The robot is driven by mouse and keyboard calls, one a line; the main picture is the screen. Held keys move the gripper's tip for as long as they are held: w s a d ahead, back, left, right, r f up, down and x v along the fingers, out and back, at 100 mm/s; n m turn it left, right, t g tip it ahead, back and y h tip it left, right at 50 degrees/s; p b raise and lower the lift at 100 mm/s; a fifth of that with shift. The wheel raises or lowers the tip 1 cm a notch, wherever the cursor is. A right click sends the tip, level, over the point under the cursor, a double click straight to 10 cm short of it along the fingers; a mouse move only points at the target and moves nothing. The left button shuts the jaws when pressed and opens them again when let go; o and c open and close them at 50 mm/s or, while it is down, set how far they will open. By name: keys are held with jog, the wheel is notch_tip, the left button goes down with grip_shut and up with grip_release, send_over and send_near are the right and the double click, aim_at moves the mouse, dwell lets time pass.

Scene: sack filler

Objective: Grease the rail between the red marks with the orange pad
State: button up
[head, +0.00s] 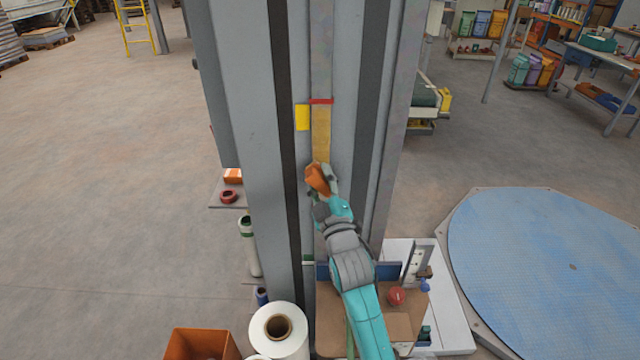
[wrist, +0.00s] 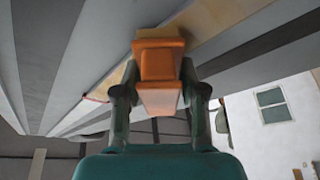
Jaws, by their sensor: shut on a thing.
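The rail (head: 321,62) is a vertical strip on a tall grey column. A red mark (head: 321,101) crosses it in the head view, and below that mark a stretch of the strip is yellow-brown (head: 321,135) down to the pad. My gripper (head: 324,186) is shut on the orange pad (head: 316,179), which lies at the rail below the red mark. In the wrist view the pad (wrist: 158,62) sits between both fingers, its far end against or very near the rail; contact is not certain. My arm hides part of the rail lower down.
A yellow tag (head: 302,117) sits left of the rail. A shelf at the left holds a red ring (head: 228,196). Below stand a white roll (head: 279,330), an orange bin (head: 200,345) and a red round object (head: 397,296). A blue round platform (head: 550,260) lies at the right.

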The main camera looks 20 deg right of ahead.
notch_tip(320, 180, down, 7)
dwell(0.9)
jog(key=shift+s+a, duration=0.3)
jog(key=shift+s, duration=0.65)
jog(key=shift+s+a, duration=0.3)
jog(key=shift+s, duration=0.6)
jog(key=shift+s+a, duration=0.3)
jog(key=shift+s, duration=0.65)
jog(key=shift+s+a, duration=0.25)
jog(key=shift+s, duration=0.5)
jog(key=shift+s+a, duration=0.2)
jog(key=shift+s, duration=0.5)
jog(key=shift+w, duration=0.1)
jog(key=w+d, duration=0.2)
jog(key=w, duration=0.4)
jog(key=shift+w+f, duration=0.2)
jog(key=shift+w+d, duration=0.2)
jog(key=shift+w, duration=0.3)
jog(key=shift+w+d, duration=0.2)
jog(key=shift+w, duration=0.25)
